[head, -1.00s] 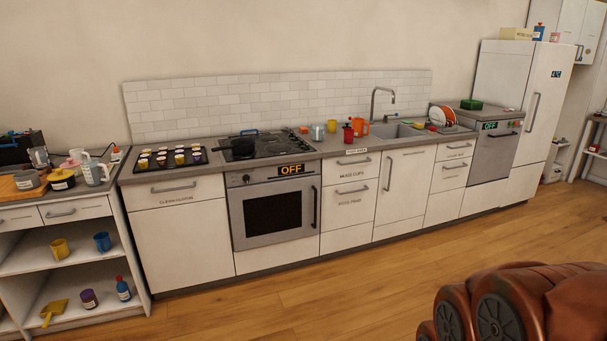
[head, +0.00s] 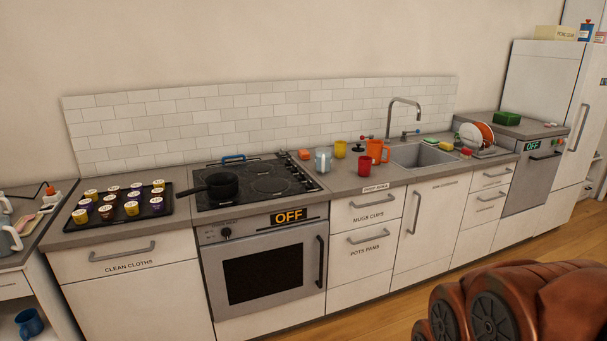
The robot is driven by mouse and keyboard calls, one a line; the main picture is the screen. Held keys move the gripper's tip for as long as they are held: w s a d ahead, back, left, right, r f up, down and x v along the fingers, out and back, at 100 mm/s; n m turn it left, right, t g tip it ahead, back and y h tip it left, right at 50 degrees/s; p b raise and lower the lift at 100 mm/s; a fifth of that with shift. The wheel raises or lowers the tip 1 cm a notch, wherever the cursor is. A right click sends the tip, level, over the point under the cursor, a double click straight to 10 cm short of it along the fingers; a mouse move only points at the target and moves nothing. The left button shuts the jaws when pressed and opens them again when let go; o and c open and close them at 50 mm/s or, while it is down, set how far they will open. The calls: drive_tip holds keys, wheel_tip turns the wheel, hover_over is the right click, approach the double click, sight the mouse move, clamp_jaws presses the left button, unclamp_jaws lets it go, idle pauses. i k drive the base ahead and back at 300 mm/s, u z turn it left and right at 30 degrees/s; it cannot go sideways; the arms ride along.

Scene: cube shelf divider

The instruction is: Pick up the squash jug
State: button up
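An orange jug (head: 378,151) stands upright on the counter just left of the sink. It may be the squash jug, but I cannot read any label on it. A red mug (head: 368,167) stands in front of it and hides part of its lower left. A pale grey-blue jug-like vessel (head: 322,160) stands further left, near the hob. My arm's brown links fill the lower right corner, well apart from the counter. My gripper is not in view.
The counter (head: 345,181) also holds a yellow cup (head: 340,149). The hob (head: 270,178) carries a black pan (head: 222,185), with a tray of pots (head: 119,213) to its left. The sink (head: 420,156) and dish rack (head: 490,153) lie right. Wooden floor (head: 395,315) is clear in front.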

sight(374, 148)
drive_tip(key=i, duration=0.5)
drive_tip(key=z, duration=1.25)
drive_tip(key=i, duration=2.55)
drive_tip(key=u, duration=2.45)
drive_tip(key=i, duration=0.5)
drive_tip(key=u, duration=0.05)
